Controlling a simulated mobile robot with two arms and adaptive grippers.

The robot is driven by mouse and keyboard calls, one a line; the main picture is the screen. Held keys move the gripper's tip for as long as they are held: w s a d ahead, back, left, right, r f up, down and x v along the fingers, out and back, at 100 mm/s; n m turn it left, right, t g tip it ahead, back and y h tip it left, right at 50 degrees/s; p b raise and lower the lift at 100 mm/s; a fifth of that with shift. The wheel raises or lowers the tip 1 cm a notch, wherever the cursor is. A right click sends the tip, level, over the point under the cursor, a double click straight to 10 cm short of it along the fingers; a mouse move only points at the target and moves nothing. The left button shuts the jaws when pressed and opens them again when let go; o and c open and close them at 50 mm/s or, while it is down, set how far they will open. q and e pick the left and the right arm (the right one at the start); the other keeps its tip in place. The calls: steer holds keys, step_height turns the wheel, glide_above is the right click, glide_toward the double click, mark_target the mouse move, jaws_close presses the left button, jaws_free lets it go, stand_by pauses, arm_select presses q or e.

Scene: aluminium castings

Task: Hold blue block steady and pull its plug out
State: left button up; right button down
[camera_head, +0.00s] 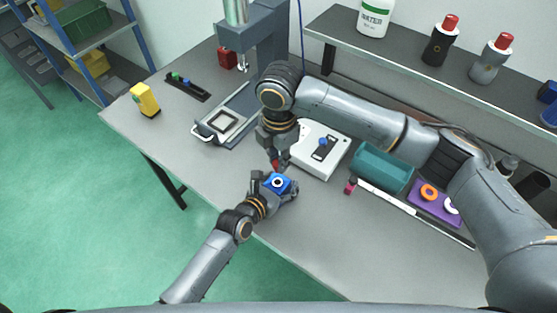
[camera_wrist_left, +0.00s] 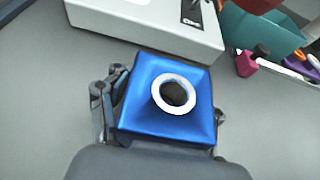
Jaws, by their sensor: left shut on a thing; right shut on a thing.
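The blue block (camera_head: 287,180) sits at the table's front edge in the head view, held in my left gripper (camera_head: 275,188), which is shut on its sides. In the left wrist view the block (camera_wrist_left: 150,122) shows a white ring on its top around a dark, empty-looking hole. My right gripper (camera_head: 276,160) hangs just above and behind the block, shut on a small red piece that looks like the plug (camera_head: 275,165). The plug appears apart from the ring. The plug and right gripper do not show in the left wrist view.
A white box (camera_head: 311,162) stands just behind the block. A teal bin (camera_head: 382,168), a small pink piece (camera_head: 350,186) and a purple tray (camera_head: 432,207) lie to the right. A press (camera_head: 255,40) stands at the back.

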arm_select(q)
steer(key=shift+f, duration=0.1)
arm_select(e)
steer(key=shift+r, duration=0.25)
arm_select(q)
steer(key=o, duration=1.4)
steer(key=shift+s+a, duration=0.1)
steer(key=v, duration=1.2)
